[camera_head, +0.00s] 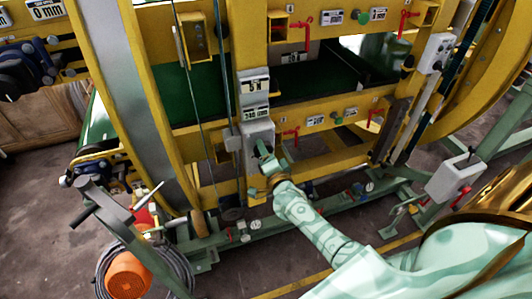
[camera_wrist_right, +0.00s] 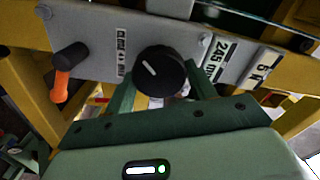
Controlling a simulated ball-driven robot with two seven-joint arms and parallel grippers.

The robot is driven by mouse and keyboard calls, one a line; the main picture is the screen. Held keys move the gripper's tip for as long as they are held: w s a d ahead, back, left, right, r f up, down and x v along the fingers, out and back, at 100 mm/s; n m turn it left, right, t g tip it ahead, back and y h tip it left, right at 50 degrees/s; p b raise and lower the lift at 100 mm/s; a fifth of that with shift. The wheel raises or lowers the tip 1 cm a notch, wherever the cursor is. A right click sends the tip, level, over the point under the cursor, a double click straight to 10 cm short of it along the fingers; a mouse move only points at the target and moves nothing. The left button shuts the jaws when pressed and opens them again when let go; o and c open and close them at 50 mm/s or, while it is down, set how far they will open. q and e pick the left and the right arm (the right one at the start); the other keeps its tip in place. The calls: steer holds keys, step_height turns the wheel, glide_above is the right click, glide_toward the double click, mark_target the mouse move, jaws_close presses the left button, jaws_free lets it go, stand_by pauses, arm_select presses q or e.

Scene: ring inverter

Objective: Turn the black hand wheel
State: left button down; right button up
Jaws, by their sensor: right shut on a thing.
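The black hand wheel (camera_wrist_right: 160,76) is a round black knob with a white pointer mark. It sits on the face of a grey control box (camera_wrist_right: 90,28) in the right wrist view. My right gripper (camera_wrist_right: 160,84) has one green finger on each side of the wheel and is shut on it. In the head view my right gripper (camera_head: 263,153) is at the front of the grey box (camera_head: 257,131) on the yellow frame, and the wheel is hidden there by the gripper. My left gripper is not in view.
An orange-tipped black lever (camera_wrist_right: 67,70) sticks out beside the wheel. Number plates (camera_head: 256,114) are above the box. Yellow beams (camera_head: 182,145) and several red valve handles surround it. A cable reel with an orange part (camera_head: 128,276) stands at lower left.

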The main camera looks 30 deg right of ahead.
stand_by(0.3)
steer(key=o, duration=1)
steer(key=p+v, duration=0.1)
steer(key=v, duration=1.5)
steer(key=shift+s+a+p, duration=0.2)
steer(key=shift+p, duration=0.1)
